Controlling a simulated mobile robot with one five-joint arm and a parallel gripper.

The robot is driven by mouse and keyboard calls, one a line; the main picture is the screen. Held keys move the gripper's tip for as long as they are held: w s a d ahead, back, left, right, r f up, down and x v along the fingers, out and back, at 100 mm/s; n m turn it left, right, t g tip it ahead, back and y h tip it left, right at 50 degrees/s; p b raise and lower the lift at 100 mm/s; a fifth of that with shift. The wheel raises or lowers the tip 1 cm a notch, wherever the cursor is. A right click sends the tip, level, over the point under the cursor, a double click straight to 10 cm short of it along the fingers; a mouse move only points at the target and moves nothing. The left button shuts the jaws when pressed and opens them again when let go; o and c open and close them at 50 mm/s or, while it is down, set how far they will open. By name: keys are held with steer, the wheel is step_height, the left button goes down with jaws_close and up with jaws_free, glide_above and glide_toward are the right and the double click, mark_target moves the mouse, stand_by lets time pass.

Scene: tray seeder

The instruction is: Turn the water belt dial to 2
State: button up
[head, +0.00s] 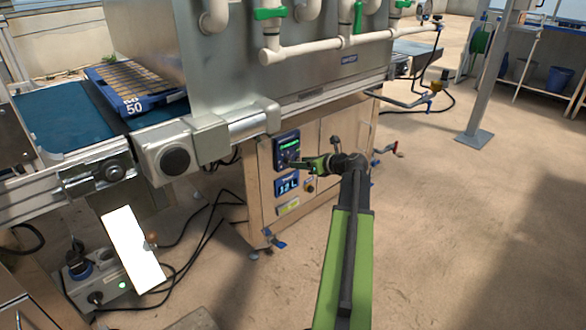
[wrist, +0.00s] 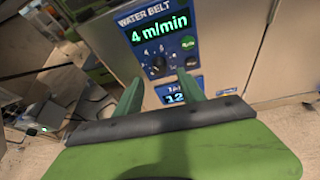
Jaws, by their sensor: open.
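The water belt panel (wrist: 148,40) is dark blue, and its green display (wrist: 158,29) reads 4 m/min. The dial (wrist: 156,61) is a small dark knob below the display, ringed by small marks. Its exact pointer position is too small to tell. The panel also shows in the head view (head: 286,143) on the machine's cabinet, partly behind my gripper (head: 303,163). In the wrist view my gripper (wrist: 161,78) is open, its two green fingers apart, below and either side of the dial. Nothing is between them, and I see no contact with the dial.
A green button (wrist: 188,42) sits right of the dial. A second blue display (wrist: 174,97) is below, reading about 12. In the head view, a tray (head: 140,88) lies on the blue belt (head: 60,115) at left. Cables (head: 195,235) lie on the floor.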

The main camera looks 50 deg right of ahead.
mark_target(288, 161)
steer(key=b+x, duration=0.1)
steer(key=x, duration=0.3)
steer(key=shift+w+f, duration=0.1)
steer(key=shift+w, duration=0.25)
jaws_close()
